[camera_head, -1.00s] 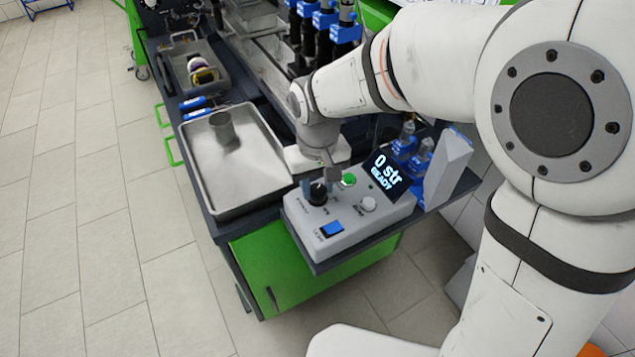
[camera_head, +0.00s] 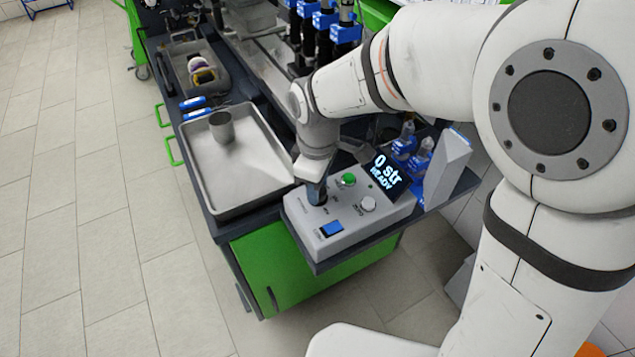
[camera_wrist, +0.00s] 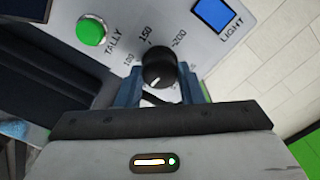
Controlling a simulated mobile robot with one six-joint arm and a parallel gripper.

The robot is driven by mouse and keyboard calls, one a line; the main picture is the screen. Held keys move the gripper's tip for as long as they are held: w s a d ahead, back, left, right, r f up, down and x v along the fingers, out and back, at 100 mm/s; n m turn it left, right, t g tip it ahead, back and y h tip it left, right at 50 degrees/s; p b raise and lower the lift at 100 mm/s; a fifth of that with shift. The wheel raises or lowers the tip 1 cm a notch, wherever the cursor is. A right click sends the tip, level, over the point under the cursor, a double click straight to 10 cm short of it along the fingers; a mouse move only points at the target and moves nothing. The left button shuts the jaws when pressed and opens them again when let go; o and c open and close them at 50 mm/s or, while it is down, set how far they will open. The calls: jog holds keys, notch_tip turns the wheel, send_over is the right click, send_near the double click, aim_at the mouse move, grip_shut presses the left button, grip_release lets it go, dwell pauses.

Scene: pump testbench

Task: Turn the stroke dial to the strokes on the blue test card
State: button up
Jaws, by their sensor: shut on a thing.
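The stroke dial (camera_wrist: 160,66) is a black round knob on the grey control box (camera_head: 345,235), with 100, 150 and 200 printed around it. A short white mark shows on the knob's lower side in the wrist view. My gripper (camera_wrist: 163,82) is shut on the dial, with a blue finger on either side of it. In the head view my gripper (camera_head: 317,194) hides most of the dial. The box's display (camera_head: 386,173) reads "0 str READY". I cannot make out a blue test card with readable strokes in either view.
A green TALLY button (camera_wrist: 91,30) and a blue LIGHT button (camera_wrist: 212,14) flank the dial. A metal tray (camera_head: 235,165) with a cup (camera_head: 221,127) lies to the left. Blue-capped bottles (camera_head: 411,155) stand behind the box.

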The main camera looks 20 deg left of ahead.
jog(key=shift+n, duration=0.6)
jog(key=o, duration=1)
notch_tip(320, 180, up, 8)
jog(key=shift+f, duration=0.1)
dwell(0.5)
